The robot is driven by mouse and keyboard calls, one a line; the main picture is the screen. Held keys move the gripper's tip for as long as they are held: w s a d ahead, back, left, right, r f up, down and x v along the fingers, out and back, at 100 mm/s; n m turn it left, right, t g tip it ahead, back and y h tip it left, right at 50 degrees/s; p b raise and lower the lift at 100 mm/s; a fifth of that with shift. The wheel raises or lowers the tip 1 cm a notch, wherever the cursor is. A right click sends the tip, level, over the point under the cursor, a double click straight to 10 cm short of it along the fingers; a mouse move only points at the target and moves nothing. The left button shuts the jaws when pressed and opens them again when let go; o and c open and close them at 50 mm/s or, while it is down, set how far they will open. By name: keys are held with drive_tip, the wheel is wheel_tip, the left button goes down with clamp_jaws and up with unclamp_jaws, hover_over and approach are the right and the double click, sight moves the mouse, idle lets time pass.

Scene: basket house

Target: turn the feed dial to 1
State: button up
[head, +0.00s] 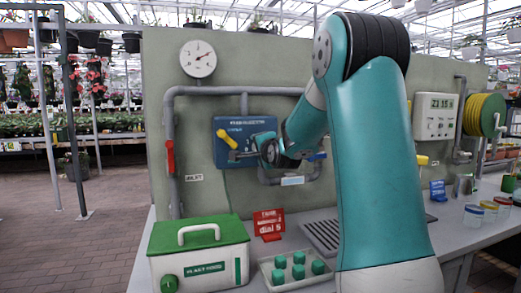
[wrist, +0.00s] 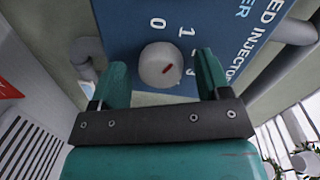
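The feed dial (wrist: 160,65) is a round light-grey knob with a short red mark, on a blue injector panel (wrist: 118,18). In the wrist view, a printed 0 and 1 stand above the knob, with another partly hidden mark at its right. The red mark sits right of the knob's middle, nearer that partly hidden mark than the 0. My gripper (wrist: 162,62) is open, with one teal finger on each side of the knob and visible gaps. In the head view, the panel (head: 229,126) is on the wall and my gripper (head: 250,155) is in front of it, hiding the dial.
A yellow lever (head: 226,139) is on the panel's left. Grey pipes (head: 220,91) and a red-handled valve (head: 170,156) surround it.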

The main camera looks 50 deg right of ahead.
drive_tip(key=b+v, duration=0.1)
drive_tip(key=v, duration=1.6)
drive_tip(key=shift+a+b, duration=0.2)
drive_tip(key=shift+b, duration=0.15)
